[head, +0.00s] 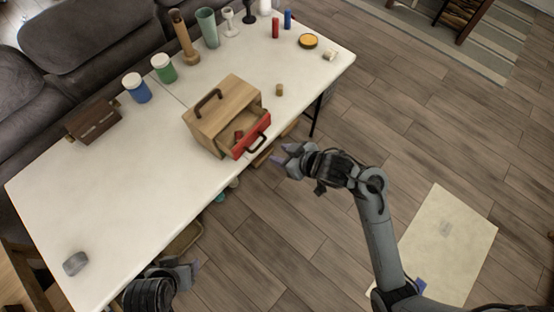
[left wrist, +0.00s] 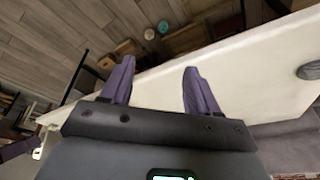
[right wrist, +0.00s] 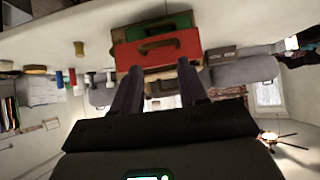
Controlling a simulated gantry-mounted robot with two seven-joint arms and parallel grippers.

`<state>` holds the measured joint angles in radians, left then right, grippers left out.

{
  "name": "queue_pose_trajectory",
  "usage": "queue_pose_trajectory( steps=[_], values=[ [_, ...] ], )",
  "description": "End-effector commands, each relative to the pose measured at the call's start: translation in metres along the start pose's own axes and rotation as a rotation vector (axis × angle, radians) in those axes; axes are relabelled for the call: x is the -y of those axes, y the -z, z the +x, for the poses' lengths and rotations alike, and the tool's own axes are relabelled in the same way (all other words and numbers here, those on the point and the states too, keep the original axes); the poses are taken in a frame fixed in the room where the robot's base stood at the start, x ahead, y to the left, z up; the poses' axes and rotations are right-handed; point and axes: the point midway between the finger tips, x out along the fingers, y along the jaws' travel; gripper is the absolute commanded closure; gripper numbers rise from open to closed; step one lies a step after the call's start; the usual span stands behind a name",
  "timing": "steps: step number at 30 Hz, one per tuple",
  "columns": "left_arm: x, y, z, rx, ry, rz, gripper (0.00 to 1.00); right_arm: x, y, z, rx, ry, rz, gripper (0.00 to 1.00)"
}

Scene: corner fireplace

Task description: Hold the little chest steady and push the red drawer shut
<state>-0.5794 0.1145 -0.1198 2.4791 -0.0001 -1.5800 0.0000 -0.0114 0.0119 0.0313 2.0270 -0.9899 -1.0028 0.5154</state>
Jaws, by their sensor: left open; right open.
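The little wooden chest (head: 220,108) with a dark top handle stands on the white table near its front edge. Its red drawer (head: 251,138) is pulled out, with a dark handle and a small brown object (head: 239,134) inside. My right gripper (head: 283,156) is open and empty, off the table edge, just in front of the red drawer and apart from it. The right wrist view shows the red front (right wrist: 155,51) ahead of the fingers, upside down, beside a green drawer front (right wrist: 165,27). My left gripper (head: 188,267) is open and empty by the front edge, away from the chest.
A small wooden cylinder (head: 279,90) stands right of the chest. A brown box (head: 93,121), a blue jar (head: 137,88) and a green jar (head: 164,69) stand behind. A grey object (head: 75,263) lies near left. The table between is clear.

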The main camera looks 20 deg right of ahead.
Motion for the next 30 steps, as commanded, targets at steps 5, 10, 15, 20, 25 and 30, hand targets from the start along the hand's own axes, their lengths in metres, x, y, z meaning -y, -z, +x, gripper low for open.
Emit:
queue_pose_trajectory(
  steps=[5,10,15,20,25,30],
  values=[
    [-0.001,-0.004,0.013,-0.001,0.0,0.003,0.53,-0.004,0.003,0.007,-0.022,-0.008,-0.01,0.57],
    [0.0,-0.004,0.012,-0.002,0.003,0.054,0.53,-0.005,0.005,0.006,-0.024,-0.009,-0.011,0.57],
    [0.0,0.008,0.012,-0.066,0.01,0.229,0.53,-0.005,0.005,0.006,-0.023,-0.009,-0.011,0.57],
    [-0.005,0.031,0.018,-0.188,0.044,0.536,0.53,-0.005,0.004,0.006,-0.023,-0.009,-0.011,0.57],
    [-0.037,0.053,0.033,-0.348,0.093,0.979,0.53,-0.005,0.004,0.006,-0.023,-0.009,-0.011,0.57],
    [-0.085,0.086,0.042,-0.565,0.211,1.471,0.53,-0.005,0.004,0.006,-0.023,-0.009,-0.011,0.57]
  ],
)
